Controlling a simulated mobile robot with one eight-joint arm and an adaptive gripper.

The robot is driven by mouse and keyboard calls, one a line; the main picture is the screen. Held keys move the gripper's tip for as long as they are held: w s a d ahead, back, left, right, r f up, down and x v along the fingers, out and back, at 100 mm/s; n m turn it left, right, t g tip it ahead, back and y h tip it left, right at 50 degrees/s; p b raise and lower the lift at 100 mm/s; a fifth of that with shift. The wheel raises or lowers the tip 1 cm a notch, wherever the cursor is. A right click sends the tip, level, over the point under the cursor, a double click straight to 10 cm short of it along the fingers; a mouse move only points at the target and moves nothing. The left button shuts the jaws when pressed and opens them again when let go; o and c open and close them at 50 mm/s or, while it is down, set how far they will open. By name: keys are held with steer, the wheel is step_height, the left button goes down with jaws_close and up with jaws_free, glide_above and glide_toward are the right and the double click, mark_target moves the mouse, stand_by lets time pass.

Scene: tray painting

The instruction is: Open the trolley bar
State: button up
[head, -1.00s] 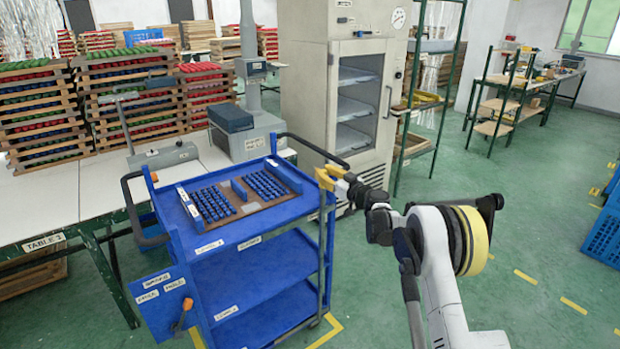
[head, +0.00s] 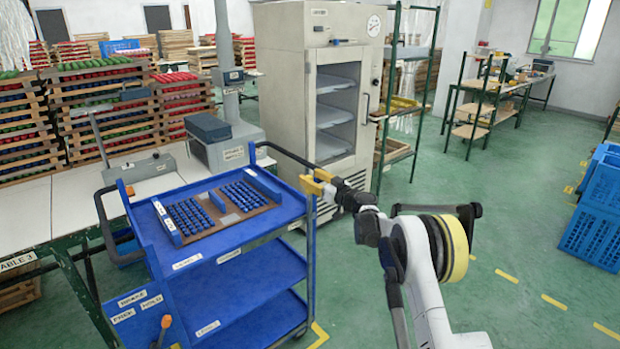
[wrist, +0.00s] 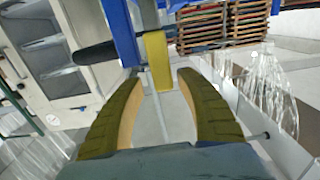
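The blue trolley (head: 222,272) stands left of my arm, with a dark push handle (head: 108,225) at its left. My gripper (head: 314,186) is at the top of that bar, by the trolley's right corner. In the wrist view my gripper (wrist: 160,76) is open, its two olive fingers apart. A yellow block (wrist: 157,60), seemingly the bar's end, lies just ahead and between the fingertips. I cannot tell whether they touch it.
A tray of blue pieces (head: 223,216) lies on the trolley top. A white-topped table (head: 40,215) is at left, and a cabinet (head: 285,90) stands close behind. Blue crates (head: 590,235) are at far right. The green floor between is clear.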

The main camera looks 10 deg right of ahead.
steer(key=v, duration=1.2)
